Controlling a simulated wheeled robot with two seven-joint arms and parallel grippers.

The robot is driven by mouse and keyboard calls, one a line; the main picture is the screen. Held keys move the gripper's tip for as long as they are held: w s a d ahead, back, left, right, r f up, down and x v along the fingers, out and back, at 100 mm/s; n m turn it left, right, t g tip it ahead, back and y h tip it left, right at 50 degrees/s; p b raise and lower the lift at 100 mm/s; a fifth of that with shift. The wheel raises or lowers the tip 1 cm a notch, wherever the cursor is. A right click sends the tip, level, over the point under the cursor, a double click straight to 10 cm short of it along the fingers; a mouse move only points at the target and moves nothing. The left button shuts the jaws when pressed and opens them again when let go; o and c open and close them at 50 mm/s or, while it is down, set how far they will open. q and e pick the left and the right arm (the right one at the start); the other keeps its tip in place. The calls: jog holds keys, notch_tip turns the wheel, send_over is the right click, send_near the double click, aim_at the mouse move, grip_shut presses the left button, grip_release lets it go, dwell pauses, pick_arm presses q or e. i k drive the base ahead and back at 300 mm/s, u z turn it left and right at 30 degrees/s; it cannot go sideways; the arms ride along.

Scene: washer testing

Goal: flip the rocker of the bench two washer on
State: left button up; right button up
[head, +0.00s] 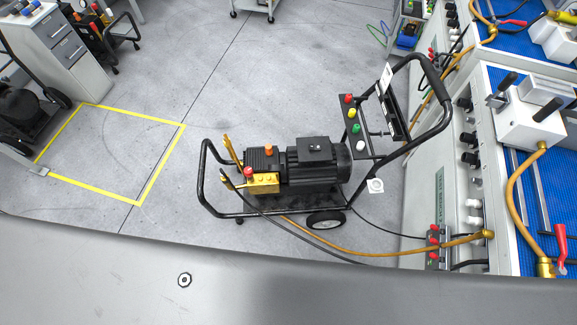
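A pressure washer (315,165) with a black motor and a brass pump head (263,183) stands on the floor in a black tube-frame cart, mid-picture. A dark box on top of its motor carries a small light mark (314,147); whether this is the rocker, and its position, I cannot tell. Hoses run from the washer toward the bench (420,190) on the right. The green label (439,200) on that bench is too small to read, so I cannot confirm the bench number. Neither of my grippers is in view.
The cart's handle (436,85) and a panel of coloured nozzles (355,125) rise on its right. An orange hose (335,251) crosses the floor. A yellow-taped square (160,165) is empty at left. Another washer (95,30) stands beside a drawer cabinet (60,45).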

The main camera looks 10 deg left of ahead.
aim_at(311, 147)
jog(key=u, duration=2.2)
jog(key=k, duration=0.85)
jog(key=z, duration=0.75)
jog(key=i, duration=0.5)
jog(key=u, duration=0.1)
